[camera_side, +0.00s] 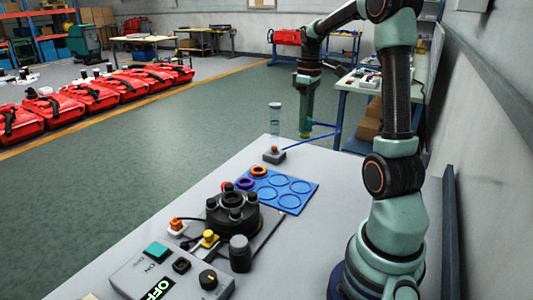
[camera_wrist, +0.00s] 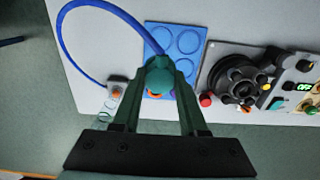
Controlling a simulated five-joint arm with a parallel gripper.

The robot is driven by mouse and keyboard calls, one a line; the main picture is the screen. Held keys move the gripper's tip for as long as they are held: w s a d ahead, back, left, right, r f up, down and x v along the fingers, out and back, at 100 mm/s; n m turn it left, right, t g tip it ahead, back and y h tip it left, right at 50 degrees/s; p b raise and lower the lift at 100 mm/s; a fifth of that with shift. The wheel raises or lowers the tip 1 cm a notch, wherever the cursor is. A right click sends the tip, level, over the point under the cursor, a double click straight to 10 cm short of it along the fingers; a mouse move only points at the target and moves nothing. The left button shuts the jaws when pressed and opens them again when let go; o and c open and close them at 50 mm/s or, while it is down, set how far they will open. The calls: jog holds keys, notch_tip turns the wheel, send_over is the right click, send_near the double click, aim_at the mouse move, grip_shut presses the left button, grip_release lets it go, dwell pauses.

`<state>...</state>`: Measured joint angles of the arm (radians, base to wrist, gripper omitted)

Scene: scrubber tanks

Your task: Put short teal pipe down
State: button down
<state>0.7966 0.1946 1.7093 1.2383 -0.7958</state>
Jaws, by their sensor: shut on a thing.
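The short teal pipe (camera_wrist: 158,80) is between my gripper's fingertips (camera_wrist: 160,72) in the wrist view, seen nearly end-on. My gripper is shut on it. In the side view my gripper (camera_side: 305,112) points down, held above and beyond the table's far end. The pipe there is hard to tell from the teal fingers. A blue mat (camera_side: 311,188) with ring outlines lies on the table below; it also shows in the wrist view (camera_wrist: 197,25). The pipe appears over the mat's near edge in the wrist view, but clear of the table.
A blue hose (camera_wrist: 62,38) loops from a small grey block (camera_side: 274,157) to near my gripper. An orange ring (camera_side: 258,171) and purple ring (camera_side: 245,184) lie on the mat. A black flanged housing (camera_side: 232,212) and control box (camera_side: 165,275) stand nearer.

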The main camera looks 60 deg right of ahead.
aim_at(305, 134)
notch_tip(305, 134, down, 17)
jog(key=shift+f, duration=0.15)
dwell(0.4)
jog(key=shift+f, duration=0.15)
jog(key=shift+c, duration=2.2)
grip_release()
notch_tip(305, 134, up, 12)
jog(key=w+a+r+t+h, duration=0.1)
jog(key=w+a+r, duration=0.15)
jog(key=a, duration=0.35)
jog(key=w+a+r+t, duration=0.1)
jog(key=a+r, duration=0.3)
jog(key=a, duration=0.3)
jog(key=s+a+r+t, duration=0.1)
jog(key=a, duration=0.7)
jog(key=s+a+t+y, duration=0.1)
jog(key=s+a+t, duration=0.1)
jog(key=a, duration=0.6)
jog(key=shift+s+r+t, duration=0.2)
jog(key=shift+r+t, duration=0.1)
jog(key=shift+r, duration=0.1)
